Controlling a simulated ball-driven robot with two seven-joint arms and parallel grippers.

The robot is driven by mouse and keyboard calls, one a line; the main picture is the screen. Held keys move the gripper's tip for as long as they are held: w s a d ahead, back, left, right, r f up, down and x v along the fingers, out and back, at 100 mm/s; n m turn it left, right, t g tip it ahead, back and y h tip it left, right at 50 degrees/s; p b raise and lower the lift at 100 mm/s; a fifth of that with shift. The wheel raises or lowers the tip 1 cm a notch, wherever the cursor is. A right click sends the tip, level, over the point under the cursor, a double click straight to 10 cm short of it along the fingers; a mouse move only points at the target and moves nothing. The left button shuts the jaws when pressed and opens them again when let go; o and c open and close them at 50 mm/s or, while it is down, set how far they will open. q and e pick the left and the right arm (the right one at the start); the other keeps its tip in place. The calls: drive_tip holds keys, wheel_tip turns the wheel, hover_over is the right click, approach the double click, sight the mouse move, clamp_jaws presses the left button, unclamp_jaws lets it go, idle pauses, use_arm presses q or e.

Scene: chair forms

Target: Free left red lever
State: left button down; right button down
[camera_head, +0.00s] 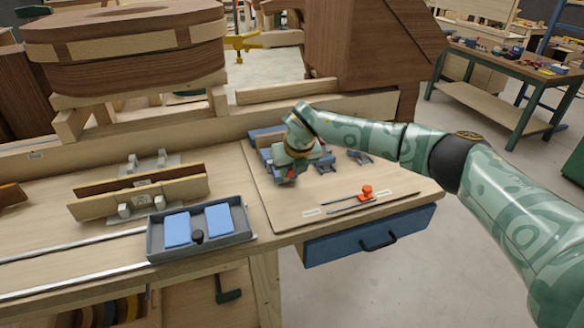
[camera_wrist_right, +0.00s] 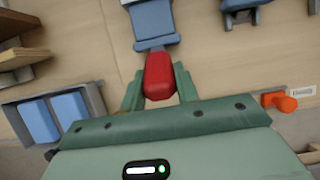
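A red lever (camera_wrist_right: 160,75) sits at the end of a blue clamp (camera_wrist_right: 153,22) in the right wrist view. My right gripper (camera_wrist_right: 160,80) has one green finger on each side of this lever. The fingers look close to its sides; whether they press on it I cannot tell. In the head view my right gripper (camera_head: 287,172) reaches down over the blue clamps on the wooden board (camera_head: 285,212) and hides most of the near one. Another blue clamp (camera_head: 324,163) stands just right of it. My left gripper is not in view.
An orange-red knob (camera_head: 366,191) on dark rods lies near the board's front edge. A grey tray (camera_head: 152,243) with blue blocks stands to the left. A blue drawer (camera_head: 340,243) hangs below the board. Wooden forms (camera_head: 135,60) stand behind.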

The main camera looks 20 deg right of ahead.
drive_tip(key=shift+s+f, duration=0.25)
drive_tip(key=shift+f, duration=0.05)
drive_tip(key=c, duration=1)
unclamp_jaws()
drive_tip(key=shift+c, duration=0.2)
drive_tip(key=shift+w+r, duration=0.1)
drive_tip(key=shift+w, duration=0.05)
drive_tip(key=shift+r, duration=0.2)
drive_tip(key=p+v, duration=0.2)
drive_tip(key=v, duration=1.4)
